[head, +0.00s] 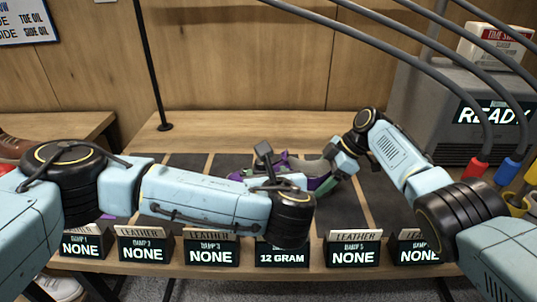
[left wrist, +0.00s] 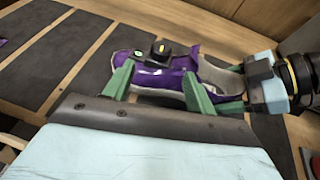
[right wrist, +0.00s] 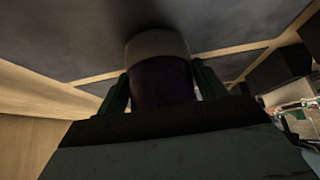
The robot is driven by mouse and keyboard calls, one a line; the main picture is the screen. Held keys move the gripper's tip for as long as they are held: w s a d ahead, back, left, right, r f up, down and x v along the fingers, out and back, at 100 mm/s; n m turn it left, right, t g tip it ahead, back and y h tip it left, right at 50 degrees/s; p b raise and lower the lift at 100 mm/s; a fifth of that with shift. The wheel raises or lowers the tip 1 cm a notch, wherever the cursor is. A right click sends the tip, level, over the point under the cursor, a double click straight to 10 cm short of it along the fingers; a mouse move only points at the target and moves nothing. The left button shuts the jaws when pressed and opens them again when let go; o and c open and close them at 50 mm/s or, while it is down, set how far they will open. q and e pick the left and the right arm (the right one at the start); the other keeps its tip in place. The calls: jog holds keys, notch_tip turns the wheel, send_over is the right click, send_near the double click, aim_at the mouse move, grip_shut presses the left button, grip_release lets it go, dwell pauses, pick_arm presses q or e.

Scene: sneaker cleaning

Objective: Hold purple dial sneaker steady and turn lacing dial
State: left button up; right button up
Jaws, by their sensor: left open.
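The purple sneaker (left wrist: 180,88) lies on a dark mat strip in the left wrist view, with its grey opening toward the right. Its black lacing dial (left wrist: 160,50) has a yellow mark on top. My left gripper (left wrist: 157,74) is open, with its green fingers apart on either side of the dial area. My right gripper (left wrist: 222,84) is at the heel end, and its fingers close around the heel (right wrist: 160,80) in the right wrist view. In the head view the sneaker (head: 318,183) is partly hidden by my left arm.
A row of black label stands (head: 282,255) lines the table's front edge, one reading 12 GRAM. A grey machine (head: 435,110) reading READY stands at the right, with cables above. Dark mat strips (left wrist: 105,45) beyond the toe are bare.

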jog(key=o, duration=0.4)
jog(key=shift+f, duration=0.1)
jog(key=shift+o, duration=0.2)
jog(key=v, duration=1.2)
